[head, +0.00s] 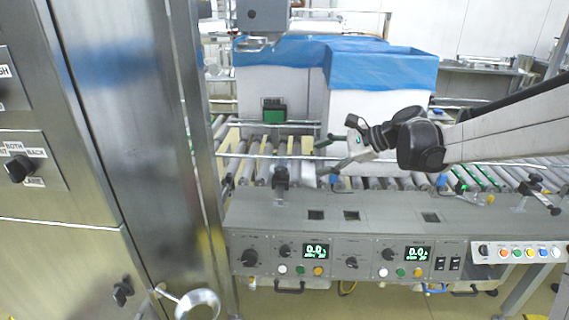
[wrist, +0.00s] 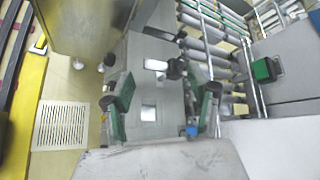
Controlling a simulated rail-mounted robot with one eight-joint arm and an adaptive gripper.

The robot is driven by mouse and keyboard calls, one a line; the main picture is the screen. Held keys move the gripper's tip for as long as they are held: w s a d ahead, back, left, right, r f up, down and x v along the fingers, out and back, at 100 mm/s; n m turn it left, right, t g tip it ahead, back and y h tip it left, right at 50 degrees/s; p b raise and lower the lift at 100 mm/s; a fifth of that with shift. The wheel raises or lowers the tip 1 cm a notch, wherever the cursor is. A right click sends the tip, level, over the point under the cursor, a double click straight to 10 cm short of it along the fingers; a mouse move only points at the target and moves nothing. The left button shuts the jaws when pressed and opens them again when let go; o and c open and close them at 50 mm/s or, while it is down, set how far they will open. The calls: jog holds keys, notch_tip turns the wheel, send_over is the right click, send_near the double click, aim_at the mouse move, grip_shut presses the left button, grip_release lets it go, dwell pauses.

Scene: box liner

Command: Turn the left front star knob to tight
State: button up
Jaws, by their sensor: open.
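A black star knob (head: 281,177) sits on a bracket at the left front of the conveyor, behind the control panel. A dark knob (wrist: 176,68), which looks like the same one, shows beyond my fingers in the wrist view. My gripper (head: 326,157) is open and empty, to the right of the knob and apart from it, over the front side of the rollers. Its two green-padded fingers stand wide apart in the wrist view (wrist: 166,90). The knob's marking and how tight it is cannot be read.
A control panel (head: 345,262) with dials and displays runs along the front. A steel cabinet (head: 70,200) stands close on the left. White boxes with blue liners (head: 380,70) stand behind my gripper. A guide rail (head: 300,159) runs along the rollers.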

jog(key=w+f+m+y+b, duration=0.2)
jog(key=w+f+m+y, duration=0.1)
jog(key=w+f, duration=0.4)
jog(key=m+g+y+b, duration=0.1)
jog(key=m+y+b, duration=0.1)
jog(key=m+y, duration=0.15)
send_near(281, 168)
jog(key=shift+y, duration=0.25)
jog(key=b+x, duration=0.1)
jog(key=x, duration=0.5)
jog(key=b+x, duration=0.1)
jog(key=x, duration=0.3)
jog(key=shift+f+b, duration=0.3)
jog(key=shift+b, duration=0.05)
jog(key=c, duration=1.2)
jog(key=shift+c, duration=0.2)
